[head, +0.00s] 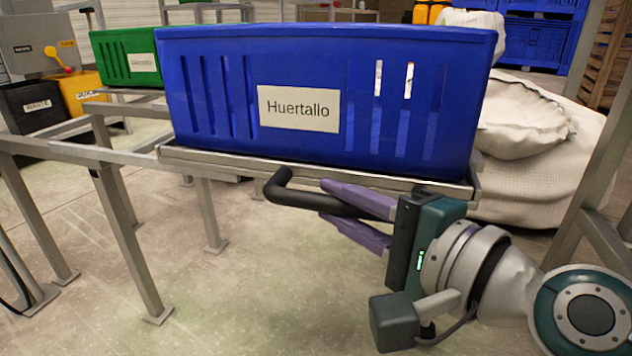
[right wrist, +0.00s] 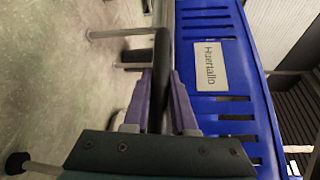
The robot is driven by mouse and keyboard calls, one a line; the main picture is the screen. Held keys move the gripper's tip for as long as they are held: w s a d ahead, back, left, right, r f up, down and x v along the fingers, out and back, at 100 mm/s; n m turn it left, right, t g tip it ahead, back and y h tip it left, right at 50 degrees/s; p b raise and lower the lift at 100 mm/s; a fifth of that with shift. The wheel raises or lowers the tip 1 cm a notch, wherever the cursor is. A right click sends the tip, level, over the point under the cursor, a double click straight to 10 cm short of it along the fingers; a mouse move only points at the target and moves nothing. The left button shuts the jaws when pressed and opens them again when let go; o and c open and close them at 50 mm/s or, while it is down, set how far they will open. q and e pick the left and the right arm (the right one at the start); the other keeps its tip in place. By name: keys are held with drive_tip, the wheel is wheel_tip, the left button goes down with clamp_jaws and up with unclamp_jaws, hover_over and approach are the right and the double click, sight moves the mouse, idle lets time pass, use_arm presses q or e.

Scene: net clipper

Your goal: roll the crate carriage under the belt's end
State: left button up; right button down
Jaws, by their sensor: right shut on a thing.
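The crate carriage (head: 425,184) is a flat metal frame bearing a blue slotted crate (head: 220,125) labelled "Huertallo". Its black handle (head: 283,194) sticks out along the near side. My right gripper (head: 330,203) has its purple fingers closed around the handle, below the crate. In the right wrist view the black handle (right wrist: 161,60) runs up between the two fingers, with the blue crate (right wrist: 222,125) to the right. The belt's end cannot be made out for certain. My left gripper is in neither view.
A metal rail frame on legs (head: 125,157) stands at the left, with a green crate (head: 128,60) behind it. Dark and yellow bins (head: 83,97) stand at far left. A whitish heap (head: 540,160) lies behind the carriage at right. Bare floor (head: 260,285) shows in front.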

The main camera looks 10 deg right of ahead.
drive_tip(key=shift+r, duration=0.2)
drive_tip(key=c, duration=1.2)
unclamp_jaws()
drive_tip(key=o, duration=0.5)
drive_tip(key=shift+d+f, duration=0.15)
drive_tip(key=shift+c, duration=0.2)
drive_tip(key=shift+s, duration=0.1)
drive_tip(key=shift+s+d, duration=0.1)
drive_tip(key=shift+s, duration=0.1)
drive_tip(key=v, duration=0.9)
drive_tip(key=shift+s+p, duration=0.15)
drive_tip(key=shift+p, duration=0.15)
